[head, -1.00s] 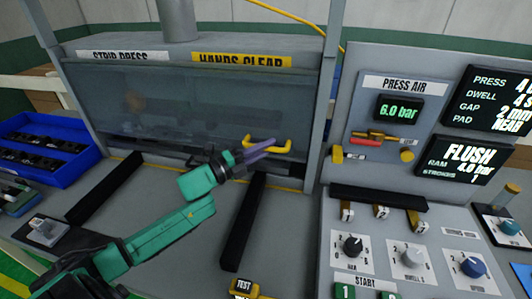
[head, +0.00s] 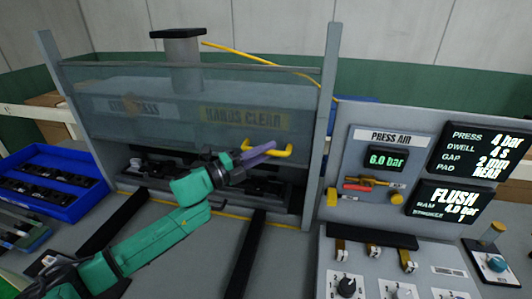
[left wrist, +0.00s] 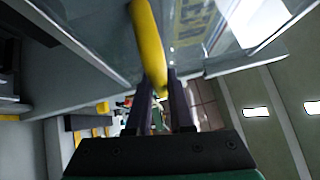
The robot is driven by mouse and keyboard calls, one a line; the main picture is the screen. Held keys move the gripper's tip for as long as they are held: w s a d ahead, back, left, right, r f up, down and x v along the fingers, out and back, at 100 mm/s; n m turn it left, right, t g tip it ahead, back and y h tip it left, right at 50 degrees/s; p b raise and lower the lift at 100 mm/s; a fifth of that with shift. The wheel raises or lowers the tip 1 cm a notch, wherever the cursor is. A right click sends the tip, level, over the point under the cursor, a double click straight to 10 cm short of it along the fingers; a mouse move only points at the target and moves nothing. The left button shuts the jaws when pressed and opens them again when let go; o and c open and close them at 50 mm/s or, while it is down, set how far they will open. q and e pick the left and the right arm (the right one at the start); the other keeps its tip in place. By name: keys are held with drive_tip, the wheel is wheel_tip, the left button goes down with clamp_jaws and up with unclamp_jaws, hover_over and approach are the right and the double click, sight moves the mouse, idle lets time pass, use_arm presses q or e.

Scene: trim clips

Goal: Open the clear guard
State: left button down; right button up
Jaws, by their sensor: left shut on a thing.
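The clear guard (head: 190,115) is a see-through panel across the front of the press, raised so that a gap shows below it. The signs behind it show through the panel. Its yellow handle (head: 281,151) sits at the guard's lower right edge and also shows in the left wrist view (left wrist: 147,40). My left gripper (head: 262,153) is shut on the handle; its fingers (left wrist: 161,100) lie on either side of the yellow bar. My right gripper is not in view.
Dark fixtures (head: 150,165) show in the opening under the guard. A blue bin (head: 50,182) with black parts stands at left. The control panel (head: 340,165) with displays and knobs stands at right. Two dark rails (head: 243,255) lie on the table in front.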

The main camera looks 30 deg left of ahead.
use_arm(q)
drive_tip(key=c, duration=0.8)
unclamp_jaws()
drive_tip(key=shift+a+f, duration=0.1)
drive_tip(key=shift+f, duration=0.05)
drive_tip(key=shift+s+a+f, duration=0.1)
drive_tip(key=shift+s+a, duration=0.05)
drive_tip(key=shift+s, duration=0.1)
drive_tip(key=b+v, duration=0.3)
drive_tip(key=v, duration=1.1)
drive_tip(key=shift+b, duration=0.3)
